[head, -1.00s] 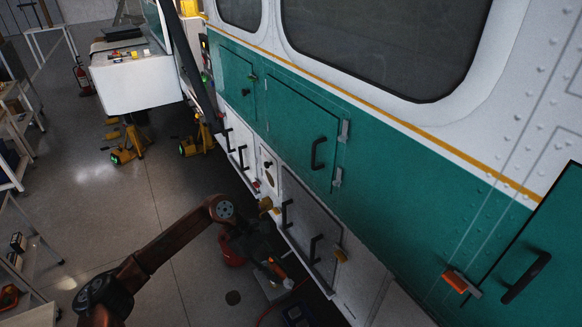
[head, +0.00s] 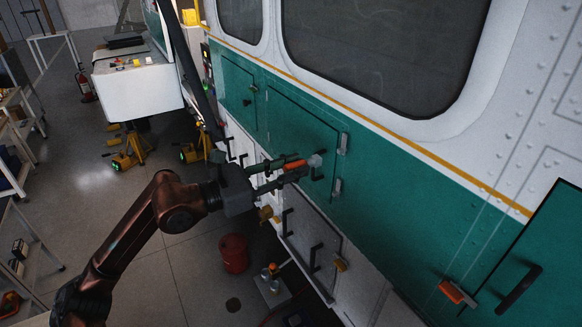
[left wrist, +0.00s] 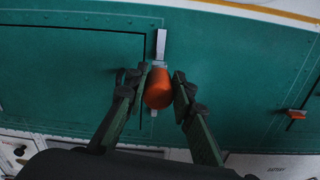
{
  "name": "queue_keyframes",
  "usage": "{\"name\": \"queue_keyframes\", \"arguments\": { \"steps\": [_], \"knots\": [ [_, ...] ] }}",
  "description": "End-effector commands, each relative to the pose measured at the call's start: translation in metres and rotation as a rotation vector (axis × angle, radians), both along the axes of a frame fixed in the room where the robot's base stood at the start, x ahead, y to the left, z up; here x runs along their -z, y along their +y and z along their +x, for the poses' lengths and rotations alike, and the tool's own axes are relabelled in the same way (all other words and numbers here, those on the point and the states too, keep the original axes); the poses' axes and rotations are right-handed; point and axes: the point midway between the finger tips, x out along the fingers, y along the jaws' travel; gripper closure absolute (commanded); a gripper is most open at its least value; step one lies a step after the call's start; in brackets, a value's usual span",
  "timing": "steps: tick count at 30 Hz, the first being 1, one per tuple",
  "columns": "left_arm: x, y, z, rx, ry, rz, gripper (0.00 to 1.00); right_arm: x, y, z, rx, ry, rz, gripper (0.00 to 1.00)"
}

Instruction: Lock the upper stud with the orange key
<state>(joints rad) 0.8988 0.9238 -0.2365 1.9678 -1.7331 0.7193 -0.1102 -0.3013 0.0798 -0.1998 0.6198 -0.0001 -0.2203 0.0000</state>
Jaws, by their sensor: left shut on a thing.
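My left gripper (head: 285,175) is shut on the orange key (head: 295,164), whose grey end points toward the teal door (head: 290,115). In the left wrist view the key's orange handle (left wrist: 158,90) sits between the two fingers (left wrist: 157,98), in front of the teal panel. A light metal strip (left wrist: 161,45) shows just above the handle; the key's far end is hidden behind it. I cannot tell whether the key touches the panel. I cannot pick out the upper stud for certain. My right gripper is not in view.
The teal door has two silver hinges (head: 343,143) at its right. An orange latch piece (head: 456,291) is on the panel at the right. A grey hatch (head: 306,233) with black handles is below. A red container (head: 233,252) stands on the floor. Yellow jacks (head: 130,150) stand behind.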

Motion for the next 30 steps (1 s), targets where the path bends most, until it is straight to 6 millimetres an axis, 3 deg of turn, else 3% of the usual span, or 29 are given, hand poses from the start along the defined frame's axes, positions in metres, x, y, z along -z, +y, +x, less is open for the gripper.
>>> {"name": "queue_keyframes", "arguments": {
  "steps": [20,30],
  "knots": [
    [-0.001,-0.028,0.020,0.001,0.001,0.000,1.00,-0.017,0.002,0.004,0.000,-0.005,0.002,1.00],
    [0.000,-0.028,0.021,0.001,0.001,0.001,1.00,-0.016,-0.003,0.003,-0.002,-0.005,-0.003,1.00]
  ]
}}
